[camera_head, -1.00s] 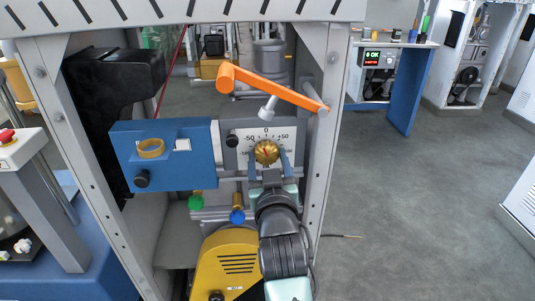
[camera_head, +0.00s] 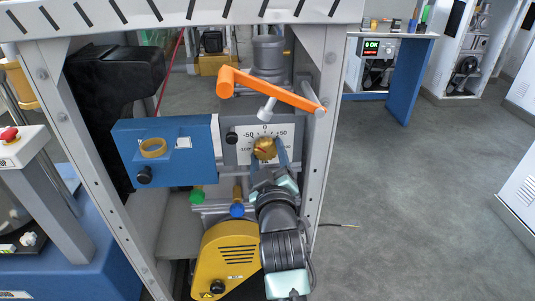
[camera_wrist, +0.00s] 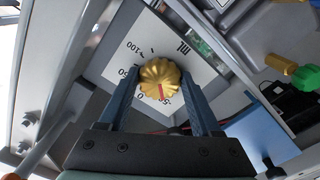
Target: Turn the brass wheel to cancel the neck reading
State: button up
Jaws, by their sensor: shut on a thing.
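The ribbed brass wheel (camera_head: 264,149) sits in the middle of a white dial plate (camera_head: 244,152) marked from minus to plus values with 0 at the top. It also shows in the wrist view (camera_wrist: 159,80), with a red line on its face. My gripper (camera_head: 268,155) reaches up from below. In the wrist view its two blue fingers (camera_wrist: 159,92) stand on either side of the wheel and are shut on it. The gripper is rolled over at a slant to the dial. The exact value at the red line is too small to read.
An orange lever (camera_head: 270,90) slants across just above the dial. A blue box (camera_head: 190,165) with a brass ring (camera_head: 153,147) is to the left. Green (camera_head: 196,195) and blue (camera_head: 237,211) knobs hang below. A grey frame post (camera_head: 323,130) stands close on the right.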

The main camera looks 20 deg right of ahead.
dwell(0.3)
jog(key=o, duration=1.4)
jog(key=shift+c, duration=0.2)
jog(key=p+v, duration=0.1)
jog(key=v, duration=1.2)
